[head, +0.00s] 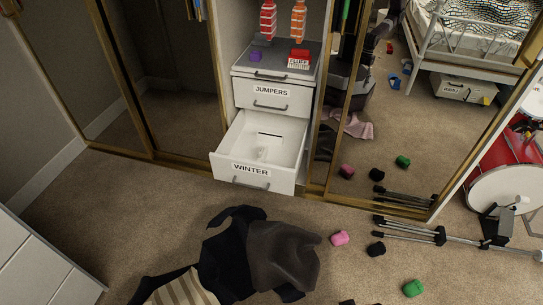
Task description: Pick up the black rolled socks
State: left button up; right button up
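The black rolled socks (376,249) lie on the carpet right of centre, below the mirrored door. They are a small dark bundle, with the pink bundle to their left and the green one to their lower right. Their reflection shows in the mirror. Neither of my grippers shows directly in the head view, and nothing touches the socks. A small dark thing (347,302) is cut off by the bottom edge; I cannot tell what it is.
A pink bundle (340,238), a green bundle (413,288) and a dark clothes heap (283,255) lie nearby. A metal stand (440,236) lies to the right, by a red drum (500,165). The WINTER drawer (253,182) is pulled open.

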aim_at(378, 249)
jog(key=z, duration=1.3)
